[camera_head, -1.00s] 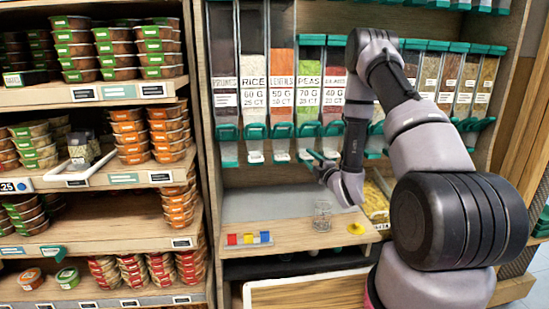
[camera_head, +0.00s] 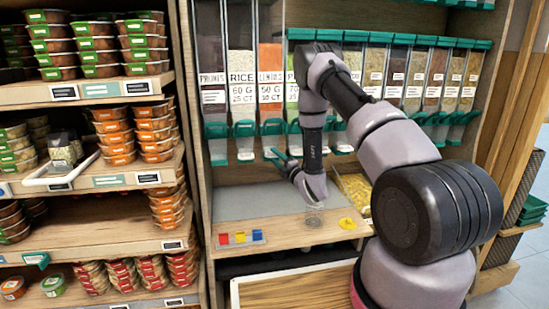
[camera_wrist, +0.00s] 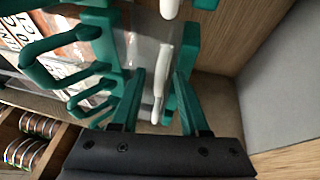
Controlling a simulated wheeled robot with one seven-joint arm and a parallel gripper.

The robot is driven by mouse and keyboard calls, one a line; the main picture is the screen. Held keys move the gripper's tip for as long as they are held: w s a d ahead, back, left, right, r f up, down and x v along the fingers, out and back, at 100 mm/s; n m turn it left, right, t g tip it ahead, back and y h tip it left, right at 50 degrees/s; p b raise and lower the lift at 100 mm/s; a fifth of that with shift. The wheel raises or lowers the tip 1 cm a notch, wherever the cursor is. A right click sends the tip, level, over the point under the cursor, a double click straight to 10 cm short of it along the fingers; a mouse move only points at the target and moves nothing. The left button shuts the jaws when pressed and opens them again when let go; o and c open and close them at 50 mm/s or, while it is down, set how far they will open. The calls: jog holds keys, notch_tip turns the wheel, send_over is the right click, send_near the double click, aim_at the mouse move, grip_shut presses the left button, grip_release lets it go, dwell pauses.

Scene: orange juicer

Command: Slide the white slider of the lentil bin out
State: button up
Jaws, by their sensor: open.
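The lentil bin (camera_head: 270,92) is the clear bin with orange contents, between the rice bin (camera_head: 241,92) and the bins partly behind my arm. Its teal outlet (camera_head: 272,128) faces front. My gripper (camera_head: 277,156) is just below and in front of that outlet, its teal fingers open. In the wrist view my open gripper (camera_wrist: 158,85) has a long white slider (camera_wrist: 157,100) between its fingers, with gaps showing on both sides. I cannot tell for certain there which bin this slider belongs to. The lentil bin's slider is hidden by the gripper in the head view.
Teal handles of other bins (camera_wrist: 62,47) crowd the left of the wrist view. A shelf of stacked tubs (camera_head: 116,140) stands left.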

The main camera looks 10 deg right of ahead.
jog(key=shift+w+a+r, duration=0.1)
jog(key=shift+w+a, duration=0.05)
jog(key=shift+w, duration=0.2)
grip_shut()
dwell(1.2)
